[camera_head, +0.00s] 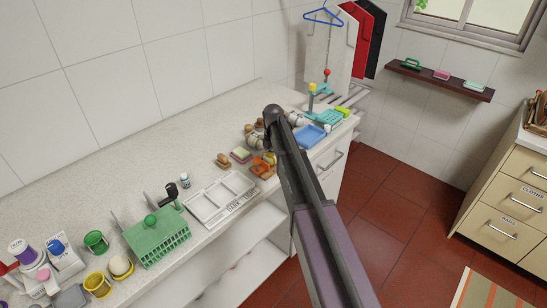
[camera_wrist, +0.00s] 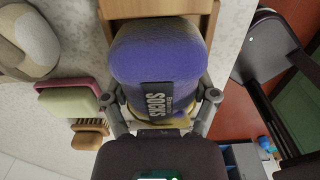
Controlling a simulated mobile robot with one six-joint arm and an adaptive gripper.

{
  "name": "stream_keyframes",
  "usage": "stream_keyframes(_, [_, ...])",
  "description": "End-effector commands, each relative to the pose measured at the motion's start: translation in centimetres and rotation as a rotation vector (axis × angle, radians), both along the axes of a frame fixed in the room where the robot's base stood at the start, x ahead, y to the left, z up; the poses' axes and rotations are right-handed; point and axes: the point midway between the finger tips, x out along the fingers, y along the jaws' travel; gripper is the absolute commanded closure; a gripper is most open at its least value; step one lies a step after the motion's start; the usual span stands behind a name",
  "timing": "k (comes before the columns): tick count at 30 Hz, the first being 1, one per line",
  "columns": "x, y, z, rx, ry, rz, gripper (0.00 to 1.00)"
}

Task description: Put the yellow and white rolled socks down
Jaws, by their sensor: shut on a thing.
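In the wrist view my gripper (camera_wrist: 160,98) has one finger on each side of a rounded purple bundle (camera_wrist: 158,55) and is shut on it. The bundle has a dark label with white letters that seem to read SOCKS. A strip of yellow (camera_wrist: 182,122) shows at its lower edge, close to the palm; I cannot tell whether it belongs to the bundle. No white shows on what I hold. Just beyond the bundle is a wooden edge (camera_wrist: 150,8). In the head view my arm hides the gripper's fingers and the bundle.
A pink and green sponge (camera_head: 240,154), a wooden brush (camera_head: 222,160) and several brownish rolls lie on the counter (camera_head: 130,150). A white tray (camera_head: 222,197), a green rack (camera_head: 157,237) and a blue tray (camera_head: 310,136) stand along it. The counter's back strip is clear.

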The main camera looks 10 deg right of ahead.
Motion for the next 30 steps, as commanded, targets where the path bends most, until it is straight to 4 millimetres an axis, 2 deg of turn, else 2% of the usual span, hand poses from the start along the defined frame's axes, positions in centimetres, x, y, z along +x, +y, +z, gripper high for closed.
stream_keyframes(7, [0.00, -0.02, -0.41, 0.000, 0.000, 0.000, 0.79])
stream_keyframes(8, [0.00, -0.02, -0.33, 0.000, 0.000, 0.000, 0.18])
stream_keyframes(9, [0.00, -0.03, -0.28, 0.000, 0.000, 0.000, 0.06])
stream_keyframes(10, [0.00, -0.03, -0.28, 0.000, 0.000, 0.000, 0.00])
stream_keyframes(30, [0.00, -0.03, 0.32, 0.000, 0.000, 0.000, 0.00])
